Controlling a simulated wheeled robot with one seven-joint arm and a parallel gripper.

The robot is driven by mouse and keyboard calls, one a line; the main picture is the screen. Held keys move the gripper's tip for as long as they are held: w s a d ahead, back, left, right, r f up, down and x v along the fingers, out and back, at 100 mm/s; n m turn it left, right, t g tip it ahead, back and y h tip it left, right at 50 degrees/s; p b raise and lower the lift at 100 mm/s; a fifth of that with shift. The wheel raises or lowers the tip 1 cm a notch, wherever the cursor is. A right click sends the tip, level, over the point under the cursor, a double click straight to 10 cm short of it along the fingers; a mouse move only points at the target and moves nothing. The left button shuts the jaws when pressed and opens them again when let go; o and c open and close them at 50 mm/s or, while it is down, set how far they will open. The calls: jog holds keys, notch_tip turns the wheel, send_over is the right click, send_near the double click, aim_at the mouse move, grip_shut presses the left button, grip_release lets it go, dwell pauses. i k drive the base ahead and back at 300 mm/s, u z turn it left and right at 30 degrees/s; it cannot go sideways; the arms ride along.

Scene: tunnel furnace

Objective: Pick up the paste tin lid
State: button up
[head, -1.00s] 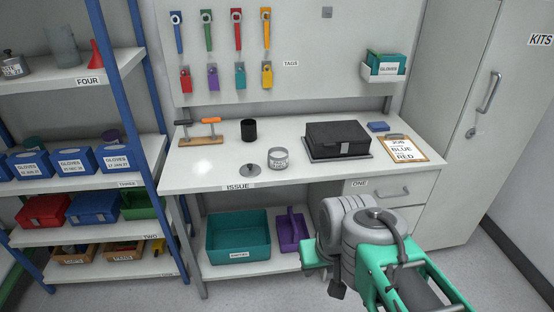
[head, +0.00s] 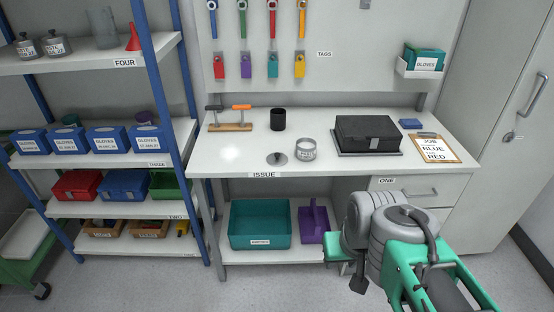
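A round grey lid with a small knob (head: 277,158) lies flat on the white workbench (head: 228,161), near its front edge above the ISSUE label. An open pale tin with a label (head: 306,149) stands just right of the lid, apart from it. My arm is at the lower right, in front of the bench and well away from the lid. A small dark piece at its end, seemingly part of my gripper (head: 358,284), hangs low, in front of the bench's lower area. Its fingers cannot be made out, and nothing is visibly held.
A black cup (head: 278,119), a stand with handled tools (head: 230,119), a black case (head: 367,134) and a clipboard (head: 435,148) are on the bench. A blue-post shelf (head: 160,95) stands at left; its top holds similar tins (head: 55,43). The bench left of the lid is clear.

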aim_at(276, 158)
jog(key=z, duration=0.55)
jog(key=k, duration=0.65)
jog(key=u, duration=0.25)
jog(key=i, duration=1.25)
jog(key=u, duration=1.75)
jog(key=i, duration=0.65)
jog(key=u, duration=0.65)
